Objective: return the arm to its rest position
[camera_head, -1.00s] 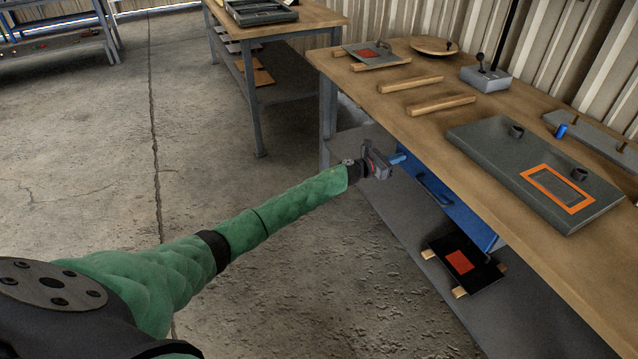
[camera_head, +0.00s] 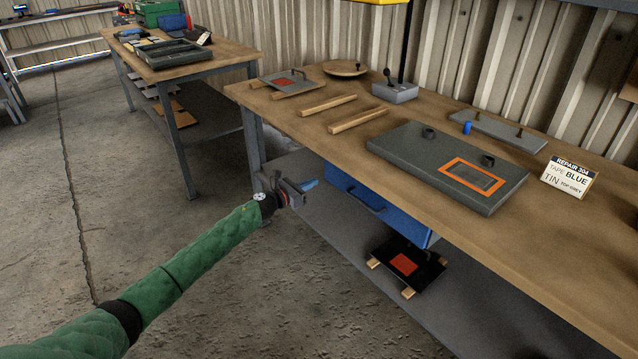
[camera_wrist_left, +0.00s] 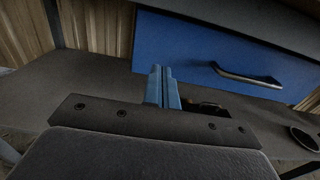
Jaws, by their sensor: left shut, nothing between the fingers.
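My left gripper (camera_head: 309,185) is at the end of the green-sleeved arm, in front of the workbench and below its top. Its blue fingers are shut together with nothing between them, as the left wrist view (camera_wrist_left: 163,86) also shows. The fingers point toward the blue drawer (camera_head: 350,192) under the bench and look apart from it. The drawer's metal handle shows to the right in the left wrist view (camera_wrist_left: 246,78). My right gripper is not in view.
The workbench (camera_head: 540,217) holds a grey panel (camera_head: 400,149) with an orange frame, wooden bars (camera_head: 327,105), a grey box (camera_head: 395,91) and a sign (camera_head: 569,177). A black panel (camera_head: 424,268) lies on the lower shelf. The floor at left is clear.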

